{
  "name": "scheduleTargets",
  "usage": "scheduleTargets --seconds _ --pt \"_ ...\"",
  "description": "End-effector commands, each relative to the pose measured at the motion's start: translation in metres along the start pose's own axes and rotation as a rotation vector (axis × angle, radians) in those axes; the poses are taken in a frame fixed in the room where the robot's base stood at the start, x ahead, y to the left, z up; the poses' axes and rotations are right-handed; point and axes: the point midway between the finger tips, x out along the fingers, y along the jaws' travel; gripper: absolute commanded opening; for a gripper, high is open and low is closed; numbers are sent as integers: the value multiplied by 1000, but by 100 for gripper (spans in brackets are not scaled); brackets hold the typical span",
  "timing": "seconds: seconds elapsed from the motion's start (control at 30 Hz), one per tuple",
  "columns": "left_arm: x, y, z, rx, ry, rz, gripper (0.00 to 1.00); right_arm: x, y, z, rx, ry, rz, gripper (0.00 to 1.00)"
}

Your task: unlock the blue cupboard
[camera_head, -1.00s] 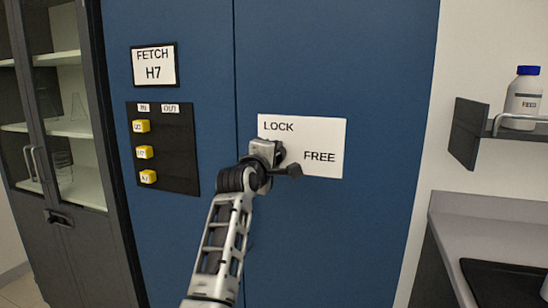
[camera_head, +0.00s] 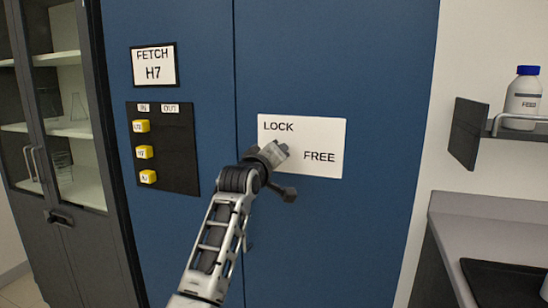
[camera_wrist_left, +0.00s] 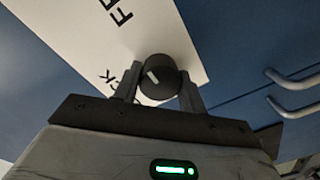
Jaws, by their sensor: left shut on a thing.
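The blue cupboard (camera_head: 340,60) stands shut in front of me. A white plate (camera_head: 330,135) on its right door reads LOCK at upper left and FREE at lower right. My left gripper (camera_head: 277,152) is at this plate, tilted, and hides the knob in the head view. In the left wrist view a dark round knob (camera_wrist_left: 165,78) with a short white mark sits between the fingers of my left gripper (camera_wrist_left: 160,92), which is shut on it. Which word the mark points to I cannot tell. My right gripper is out of view.
On the left door are a FETCH H7 sign (camera_head: 153,66) and a black board (camera_head: 178,165) with yellow tags. A grey glass cabinet (camera_head: 60,215) stands at left. At right are a shelf (camera_head: 468,135) with a bottle (camera_head: 523,95) and a counter (camera_head: 490,222). Pale bar handles (camera_wrist_left: 292,82) show in the wrist view.

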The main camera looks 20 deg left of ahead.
Motion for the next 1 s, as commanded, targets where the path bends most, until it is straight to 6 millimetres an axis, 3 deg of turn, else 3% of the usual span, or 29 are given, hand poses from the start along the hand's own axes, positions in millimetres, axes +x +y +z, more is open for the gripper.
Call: scheduleTargets --seconds 0.5,0.53,0.6,1.0 --pt "0 -1 0 22 0 -2 18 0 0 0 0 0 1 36" --pt "0 -1 0 22 0 -2 47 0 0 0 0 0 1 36" --pt "0 0 0 21 0 -2 63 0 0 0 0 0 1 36" --pt "-6 -1 1 18 0 -1 63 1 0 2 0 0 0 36"
